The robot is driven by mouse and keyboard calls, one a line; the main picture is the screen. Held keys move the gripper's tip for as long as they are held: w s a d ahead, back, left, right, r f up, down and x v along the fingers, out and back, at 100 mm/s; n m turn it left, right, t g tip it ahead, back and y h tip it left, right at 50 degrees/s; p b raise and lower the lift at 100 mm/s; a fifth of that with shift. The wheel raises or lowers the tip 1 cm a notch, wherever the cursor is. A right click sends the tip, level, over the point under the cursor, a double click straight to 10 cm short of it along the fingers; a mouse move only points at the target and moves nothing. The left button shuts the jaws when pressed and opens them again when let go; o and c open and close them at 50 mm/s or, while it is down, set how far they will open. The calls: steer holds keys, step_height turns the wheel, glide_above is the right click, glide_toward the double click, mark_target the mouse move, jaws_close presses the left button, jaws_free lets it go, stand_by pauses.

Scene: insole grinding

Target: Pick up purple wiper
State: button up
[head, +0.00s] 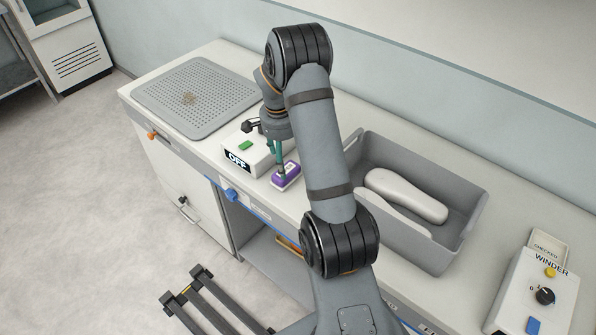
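The purple wiper (287,179) is a small block with a pale lower edge and a light label. It lies on the white worktop, just right of a white box marked OFF. My gripper (281,172) points down with its teal fingers at the top of the wiper. From this view the fingertips look to be at or touching the wiper's upper side. My arm crosses in front, and the fingers overlap, so I cannot tell whether they are apart or closed on it.
The white OFF box (240,162) with a green button stands close left of my gripper. A grey perforated mat (172,112) lies at the left. A WINDER control box (560,295) stands far right.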

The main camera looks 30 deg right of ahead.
mark_target(289, 172)
step_height(289, 172, down, 2)
steer(key=shift+s+f+p, duration=0.1)
steer(key=shift+f+p, duration=0.15)
steer(key=shift+p, duration=0.05)
steer(key=shift+w+d+f+p, duration=0.15)
steer(key=shift+f+p, duration=0.25)
steer(key=shift+f, duration=0.45)
steer(key=shift+w+d+f+p, duration=0.15)
steer(key=shift+f+p, duration=0.25)
steer(key=shift+f, duration=0.45)
steer(key=shift+w+d+f+p, duration=0.15)
steer(key=shift+f+p, duration=0.25)
steer(key=shift+f, duration=0.45)
steer(key=shift+c, duration=1.4)
steer(key=c, duration=0.9)
